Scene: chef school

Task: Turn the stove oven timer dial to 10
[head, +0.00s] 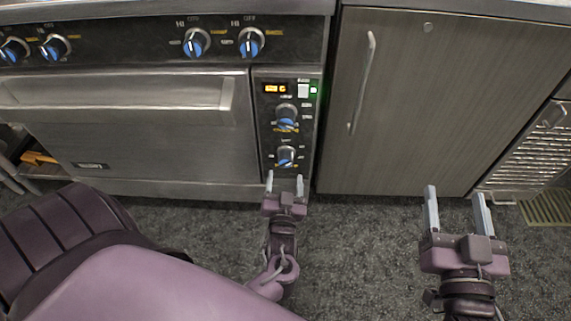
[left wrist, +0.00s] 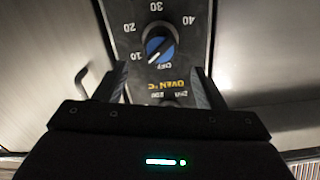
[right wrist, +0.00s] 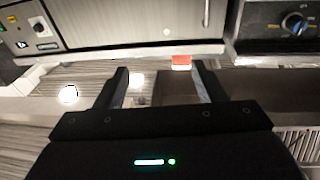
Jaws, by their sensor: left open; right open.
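The oven's black control strip (head: 265,140) has an upper blue dial (head: 286,117) and a lower blue dial (head: 286,156). The left wrist view shows a blue-faced dial (left wrist: 160,46) marked OFF, 10, 20, 30 and 40, with yellow OVEN lettering beside it. A pale line crosses its face diagonally; its exact setting is hard to read. My left gripper (head: 285,176) is open and empty, its fingertips just below the lower dial in the head view. Contact is not visible. My right gripper (head: 455,196) is open and empty, right of the oven and before the cabinet.
The oven door (head: 150,135) with its long handle (head: 115,93) is left of the strip. Several blue burner knobs line the panel above. A closed cabinet door (head: 440,100) with a vertical handle (head: 361,85) stands to the right. The grey floor (head: 360,245) between my grippers is clear.

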